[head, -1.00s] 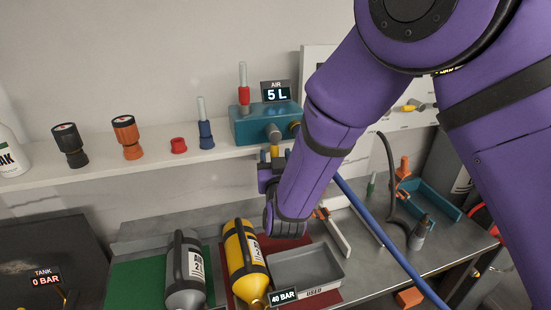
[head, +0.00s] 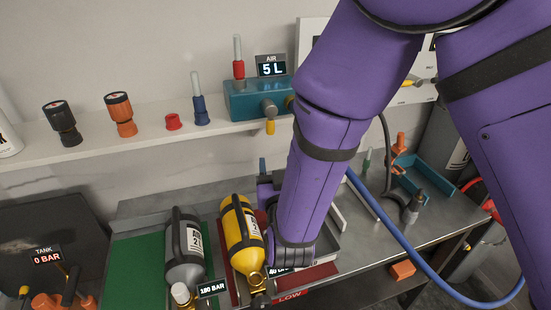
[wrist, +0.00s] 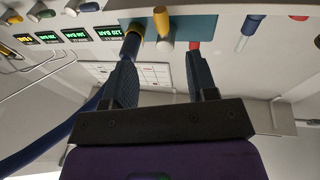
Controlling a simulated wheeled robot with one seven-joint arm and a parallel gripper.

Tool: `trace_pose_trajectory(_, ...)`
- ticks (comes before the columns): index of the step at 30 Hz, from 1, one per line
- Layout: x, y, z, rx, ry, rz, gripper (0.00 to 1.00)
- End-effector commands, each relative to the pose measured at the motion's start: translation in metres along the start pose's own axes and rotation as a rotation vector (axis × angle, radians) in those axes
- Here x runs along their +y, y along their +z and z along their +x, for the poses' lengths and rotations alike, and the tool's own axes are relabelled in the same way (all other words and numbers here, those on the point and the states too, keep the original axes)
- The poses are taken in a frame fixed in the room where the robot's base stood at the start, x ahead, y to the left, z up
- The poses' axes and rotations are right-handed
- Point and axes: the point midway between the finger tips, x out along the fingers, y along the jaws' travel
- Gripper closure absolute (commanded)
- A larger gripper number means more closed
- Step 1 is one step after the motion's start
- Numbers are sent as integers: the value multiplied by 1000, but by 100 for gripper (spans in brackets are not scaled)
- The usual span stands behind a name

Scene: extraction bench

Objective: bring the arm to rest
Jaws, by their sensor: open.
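My purple arm reaches down across the right half of the head view, its end low over the bench beside the yellow cylinder (head: 242,232). My gripper (wrist: 163,60) shows in the wrist view with its two dark fingers apart and nothing clearly held between them. The wrist view looks toward the teal air box (wrist: 200,30), whose knobs appear just beyond the fingertips. In the head view this teal air box (head: 250,103) stands on the shelf under a "5 L" display.
A grey cylinder (head: 184,250) lies on the green mat (head: 135,262), left of the yellow one. Valves and caps stand on the shelf (head: 100,145). A blue hose (head: 400,245) loops at the right. A teal tray (head: 425,178) and an orange block (head: 402,270) are also there.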

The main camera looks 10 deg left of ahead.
Motion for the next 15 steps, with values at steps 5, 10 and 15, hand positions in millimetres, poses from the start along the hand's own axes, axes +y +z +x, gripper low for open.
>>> trace_pose_trajectory(5,0,0,0,0,0,0,47)
trace_pose_trajectory(10,2,-2,2,-6,2,5,47)
trace_pose_trajectory(15,26,-19,23,-77,13,42,47)
